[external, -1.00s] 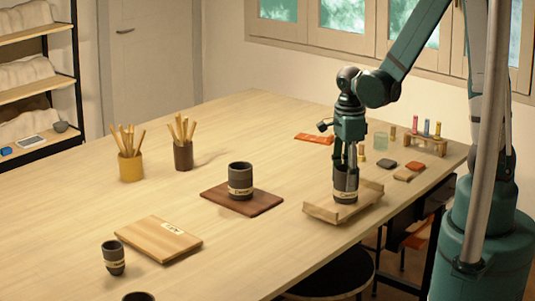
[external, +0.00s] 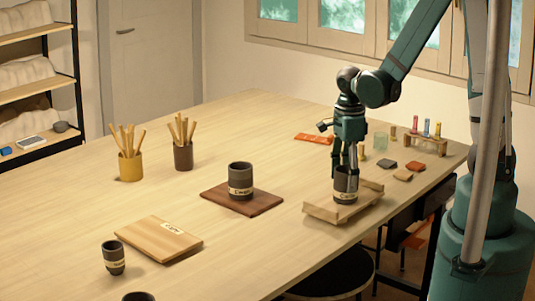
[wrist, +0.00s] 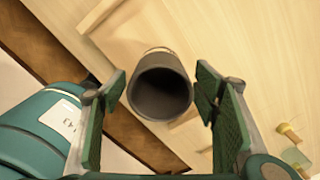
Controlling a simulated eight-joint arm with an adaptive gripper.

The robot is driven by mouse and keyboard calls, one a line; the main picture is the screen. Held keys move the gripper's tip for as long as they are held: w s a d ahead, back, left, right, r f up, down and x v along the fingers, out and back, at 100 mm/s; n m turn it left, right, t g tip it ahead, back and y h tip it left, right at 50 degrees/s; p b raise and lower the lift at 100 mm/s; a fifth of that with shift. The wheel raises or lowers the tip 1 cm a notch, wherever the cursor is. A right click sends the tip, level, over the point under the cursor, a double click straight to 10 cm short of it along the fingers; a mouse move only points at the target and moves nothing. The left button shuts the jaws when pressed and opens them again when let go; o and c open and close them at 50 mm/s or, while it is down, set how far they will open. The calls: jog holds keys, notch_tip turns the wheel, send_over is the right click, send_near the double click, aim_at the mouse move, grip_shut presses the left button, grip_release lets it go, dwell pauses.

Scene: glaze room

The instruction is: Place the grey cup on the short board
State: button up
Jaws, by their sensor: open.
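A dark grey cup (external: 345,186) with a pale label band stands upright in a shallow wooden tray (external: 318,212) at the table's right edge. My gripper (external: 347,180) is open just above and around its rim. In the wrist view the cup (wrist: 160,88) lies between the two spread fingers (wrist: 162,105), with gaps on both sides. Another grey cup (external: 240,175) stands on a dark brown board (external: 266,207). A light wooden board (external: 155,240) with a label lies empty at front left. A smaller grey cup (external: 113,258) stands beside it.
A cup at the bottom edge (external: 138,297) is mostly cut off. Yellow (external: 131,168) and brown (external: 183,156) tool pots stand at the back left. Small tiles (external: 403,175) and a vial rack (external: 425,146) are right of my gripper. The table between tray and dark board is clear.

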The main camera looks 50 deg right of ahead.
notch_tip(320, 180, up, 12)
jog(key=shift+p, duration=0.3)
dwell(0.8)
jog(key=shift+r, duration=0.1)
dwell(0.5)
jog(key=s+r+n+t, duration=0.3)
jog(key=r+n, duration=0.3)
jog(key=n, duration=0.6)
jog(key=s+a+r+n+t, duration=0.1)
jog(key=s+r+n+t, duration=0.2)
jog(key=n, duration=1)
notch_tip(320, 180, up, 4)
jog(key=shift+a+f+n+t, duration=0.25)
jog(key=shift+n+t, duration=0.05)
jog(key=shift+t, duration=0.3)
